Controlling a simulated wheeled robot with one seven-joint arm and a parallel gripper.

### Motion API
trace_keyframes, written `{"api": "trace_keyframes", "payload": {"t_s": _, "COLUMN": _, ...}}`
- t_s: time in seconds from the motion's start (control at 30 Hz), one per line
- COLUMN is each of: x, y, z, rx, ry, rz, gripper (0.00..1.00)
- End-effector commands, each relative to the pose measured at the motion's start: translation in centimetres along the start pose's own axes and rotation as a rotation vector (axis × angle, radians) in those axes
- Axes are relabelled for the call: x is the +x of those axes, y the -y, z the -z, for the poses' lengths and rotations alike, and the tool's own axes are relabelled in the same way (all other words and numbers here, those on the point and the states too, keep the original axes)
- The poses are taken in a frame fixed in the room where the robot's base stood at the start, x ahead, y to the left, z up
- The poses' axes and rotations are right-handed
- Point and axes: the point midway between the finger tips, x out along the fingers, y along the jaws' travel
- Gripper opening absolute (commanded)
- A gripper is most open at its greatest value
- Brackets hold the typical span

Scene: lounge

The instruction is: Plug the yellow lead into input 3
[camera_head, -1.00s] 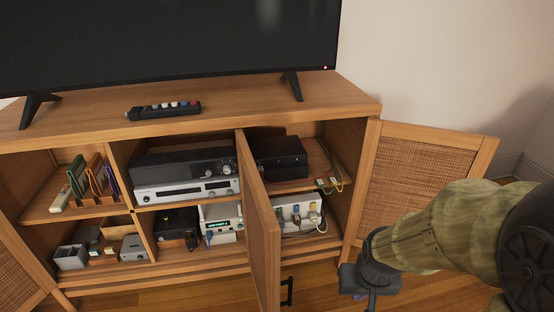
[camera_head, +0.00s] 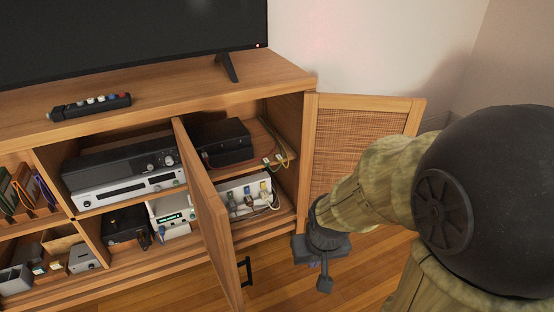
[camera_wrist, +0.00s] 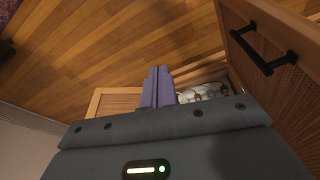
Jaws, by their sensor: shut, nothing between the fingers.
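A thin yellow-green lead (camera_head: 285,152) hangs over the upper right shelf, with small pale plugs near the shelf's front edge. Below it stands a white box (camera_head: 233,188) with several coloured plugs in its front, one of them yellow (camera_head: 264,188). It is too small to read any input numbers. My gripper (camera_head: 324,284) is shut and empty, in front of the cabinet and right of the half-open door. In the wrist view its purple-grey fingers (camera_wrist: 158,85) are together, and part of the white box (camera_wrist: 207,91) shows beyond them.
The half-open middle door (camera_head: 210,215) with a black handle (camera_head: 246,270) juts out left of my gripper; the handle also shows in the wrist view (camera_wrist: 264,48). The right door (camera_head: 362,145) stands wide open. A black box (camera_head: 222,142) sits on the upper shelf. Floor before the cabinet is clear.

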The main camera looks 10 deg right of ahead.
Motion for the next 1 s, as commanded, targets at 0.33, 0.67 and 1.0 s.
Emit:
{"api": "trace_keyframes", "payload": {"t_s": 0.33, "x": 0.0, "y": 0.0, "z": 0.0, "rx": 0.0, "ry": 0.0, "rz": 0.0, "gripper": 0.0}}
{"api": "trace_keyframes", "payload": {"t_s": 0.67, "x": -3.3, "y": 0.0, "z": 0.8, "rx": 0.0, "ry": 0.0, "rz": 0.0, "gripper": 0.35}}
{"api": "trace_keyframes", "payload": {"t_s": 1.0, "x": -10.0, "y": 0.0, "z": 2.4, "rx": 0.0, "ry": 0.0, "rz": 0.0, "gripper": 0.35}}
